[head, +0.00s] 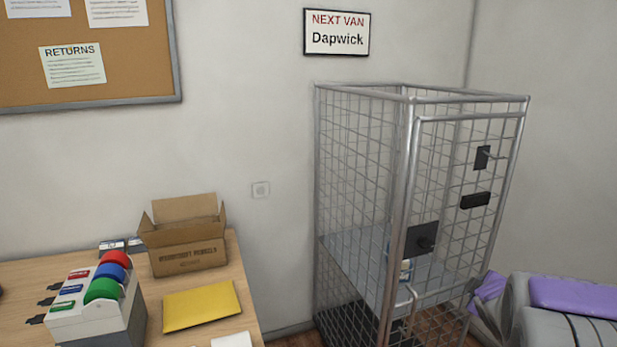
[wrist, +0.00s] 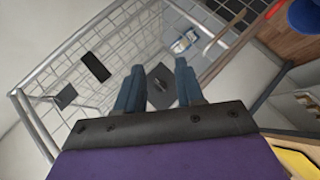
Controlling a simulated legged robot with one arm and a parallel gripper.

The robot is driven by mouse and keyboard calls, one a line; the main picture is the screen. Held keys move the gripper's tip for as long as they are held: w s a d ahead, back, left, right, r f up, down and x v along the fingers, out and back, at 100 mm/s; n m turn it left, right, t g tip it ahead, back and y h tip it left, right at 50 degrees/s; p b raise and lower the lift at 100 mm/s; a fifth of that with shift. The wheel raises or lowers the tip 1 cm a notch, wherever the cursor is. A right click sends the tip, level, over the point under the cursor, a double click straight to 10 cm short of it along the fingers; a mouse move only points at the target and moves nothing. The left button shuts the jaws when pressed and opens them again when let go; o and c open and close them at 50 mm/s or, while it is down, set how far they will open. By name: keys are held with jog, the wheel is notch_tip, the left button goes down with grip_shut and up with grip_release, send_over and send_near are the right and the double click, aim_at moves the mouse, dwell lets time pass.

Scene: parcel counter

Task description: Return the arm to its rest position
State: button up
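My gripper (wrist: 160,68) shows in the wrist view with its two dark blue fingers spread apart and nothing between them. Beyond the fingers is the wire mesh cage (wrist: 95,40), with a dark plate (wrist: 160,88) on its door. In the head view the cage (head: 410,97) stands against the wall at right of centre. My purple and grey arm is at the lower right, close to the cage door's lower edge. I cannot tell from these views whether any part of it touches the cage.
A small white and blue item (head: 406,268) stands on the cage's grey shelf (head: 350,258). At left, the wooden counter (head: 25,275) holds an open cardboard box (head: 188,258), a yellow envelope (head: 200,306) and a dispenser with coloured rolls (head: 110,315). A floor gap separates counter and cage.

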jog(key=s+a+f+m+g+y, duration=0.1)
jog(key=s+a+m+g, duration=0.2)
jog(key=s+a, duration=0.5)
jog(key=s+a+f+m+g+y, duration=0.2)
jog(key=s+a+g, duration=0.3)
jog(key=s, duration=1.3)
jog(key=s+a+f+m+g+y, duration=0.1)
jog(key=s+a+f+m+g, duration=0.1)
jog(key=s+a, duration=1.1)
jog(key=shift+s+m+g+y, duration=0.45)
jog(key=shift+m+g, duration=0.45)
jog(key=shift+g, duration=0.3)
jog(key=shift+d+f, duration=0.1)
jog(key=shift+d, duration=0.15)
